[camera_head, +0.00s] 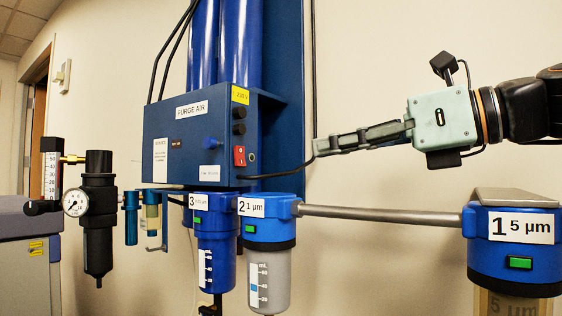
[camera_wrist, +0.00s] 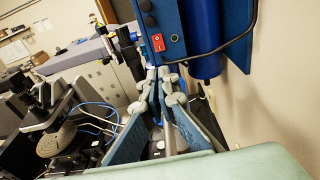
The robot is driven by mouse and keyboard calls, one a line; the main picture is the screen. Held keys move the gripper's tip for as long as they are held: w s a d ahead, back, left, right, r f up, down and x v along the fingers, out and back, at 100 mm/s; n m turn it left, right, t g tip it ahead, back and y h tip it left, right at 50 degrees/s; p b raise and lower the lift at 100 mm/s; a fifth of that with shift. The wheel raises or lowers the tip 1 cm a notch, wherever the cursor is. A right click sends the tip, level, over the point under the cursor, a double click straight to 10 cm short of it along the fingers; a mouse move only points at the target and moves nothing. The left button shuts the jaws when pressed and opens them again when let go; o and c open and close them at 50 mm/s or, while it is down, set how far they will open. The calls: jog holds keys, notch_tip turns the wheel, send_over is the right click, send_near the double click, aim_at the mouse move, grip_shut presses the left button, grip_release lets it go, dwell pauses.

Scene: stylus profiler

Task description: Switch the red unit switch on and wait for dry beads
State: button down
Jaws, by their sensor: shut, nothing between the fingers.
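My gripper (camera_head: 318,147) is shut and empty. Its fingers point left toward the box, with a clear gap between the tips and the switch. In the wrist view the closed fingertips (camera_wrist: 163,74) lie below the switch. I cannot make out any beads. I cannot tell whether the switch is on or off.
Filter bowls 3 (camera_head: 215,240), 2 (camera_head: 268,270) and 1 (camera_head: 515,255) hang below, joined by a grey pipe (camera_head: 380,215). A regulator with a gauge (camera_head: 98,200) stands left. A black cable (camera_head: 290,172) leaves the box on the right. Bare wall lies behind.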

aim_at(242, 166)
jog(key=x, duration=1.4)
jog(key=shift+f+p, duration=0.1)
jog(key=shift+p, duration=0.3)
jog(key=shift+w+a+p, duration=0.3)
jog(key=shift+p, duration=0.4)
jog(key=shift+s+f+b, duration=0.1)
jog(key=shift+f+b, duration=0.05)
jog(key=shift+b, duration=0.15)
jog(key=shift+d, duration=0.1)
